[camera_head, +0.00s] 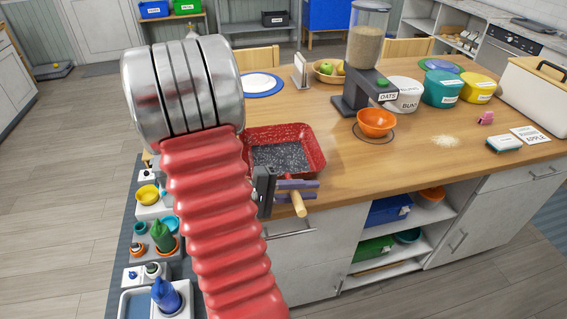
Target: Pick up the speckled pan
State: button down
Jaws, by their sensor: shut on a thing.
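The speckled pan (316,146) is square, with red speckled walls and a dark speckled inside. It is at the front left edge of the wooden counter, partly hidden behind my arm. Its handle ends in a pale wooden grip (299,204) that sticks out past the counter's front edge. My gripper (296,187) is shut on the pan at its handle. I cannot tell whether the pan rests on the counter or is slightly above it.
An orange bowl (376,122) and a grain dispenser (362,60) stand right of the pan on the counter (400,160). Tubs (442,88) stand farther right. A blue-rimmed plate (261,85) lies behind. Low stands with small bowls (149,194) are at the lower left.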

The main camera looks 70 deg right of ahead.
notch_tip(320, 180, up, 10)
dwell(1.0)
dwell(0.5)
